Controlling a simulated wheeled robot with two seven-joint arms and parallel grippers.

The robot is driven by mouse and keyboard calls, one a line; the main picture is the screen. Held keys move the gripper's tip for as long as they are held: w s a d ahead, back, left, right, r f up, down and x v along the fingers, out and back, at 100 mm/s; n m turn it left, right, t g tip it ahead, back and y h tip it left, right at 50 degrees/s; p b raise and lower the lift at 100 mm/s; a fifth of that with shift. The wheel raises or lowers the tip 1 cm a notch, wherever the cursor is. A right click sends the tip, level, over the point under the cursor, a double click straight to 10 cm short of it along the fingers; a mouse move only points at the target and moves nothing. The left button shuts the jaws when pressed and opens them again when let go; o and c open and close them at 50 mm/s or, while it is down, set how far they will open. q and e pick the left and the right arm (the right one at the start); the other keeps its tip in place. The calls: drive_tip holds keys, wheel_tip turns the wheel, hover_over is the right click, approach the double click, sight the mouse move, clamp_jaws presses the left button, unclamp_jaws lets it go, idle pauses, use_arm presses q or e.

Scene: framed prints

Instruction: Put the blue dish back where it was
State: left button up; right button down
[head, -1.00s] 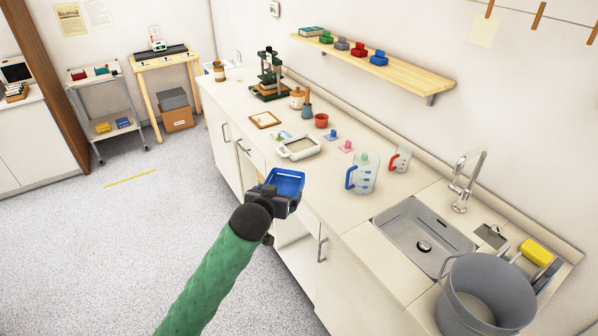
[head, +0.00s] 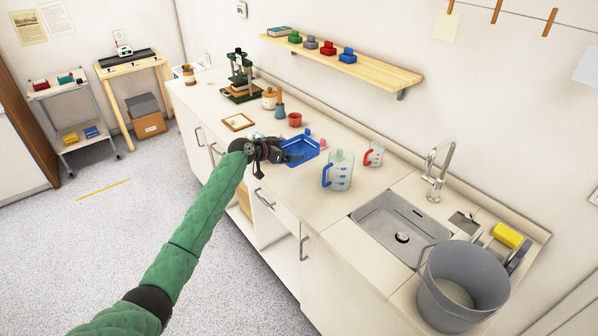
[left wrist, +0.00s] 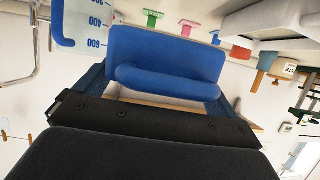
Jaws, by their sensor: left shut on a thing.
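My left gripper (head: 283,152) is shut on the blue dish (head: 303,150), a shallow rectangular tray. The dish looks roughly level and is over the counter, left of the jug with the blue handle (head: 338,170). I cannot tell whether it touches the counter. In the left wrist view the blue dish (left wrist: 165,55) fills the upper middle, beyond the dark jaw. The dish and gripper hide most of the white tray that lay behind them. The right gripper is not in view.
A jug with a red handle (head: 373,153), a sink (head: 395,225) and a grey bucket (head: 463,285) stand to the right. A red pot (head: 295,119), a wooden frame (head: 238,122) and a green press (head: 240,78) stand behind. A shelf (head: 350,66) holds several small coloured items.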

use_arm(q)
drive_tip(key=shift+w+d+r, duration=0.2)
drive_tip(key=shift+w+r, duration=0.05)
drive_tip(key=shift+w, duration=0.2)
drive_tip(key=shift+w+d+r, duration=0.15)
drive_tip(key=shift+w+r, duration=0.1)
drive_tip(key=shift+w, duration=0.35)
wheel_tip(320, 180, down, 5)
drive_tip(key=p, duration=0.2)
drive_tip(key=shift+d+p, duration=0.1)
drive_tip(key=shift+p, duration=0.25)
drive_tip(key=shift+f, duration=0.7)
drive_tip(key=shift+f+p, duration=0.8)
drive_tip(key=shift+f, duration=0.95)
drive_tip(key=o, duration=0.9)
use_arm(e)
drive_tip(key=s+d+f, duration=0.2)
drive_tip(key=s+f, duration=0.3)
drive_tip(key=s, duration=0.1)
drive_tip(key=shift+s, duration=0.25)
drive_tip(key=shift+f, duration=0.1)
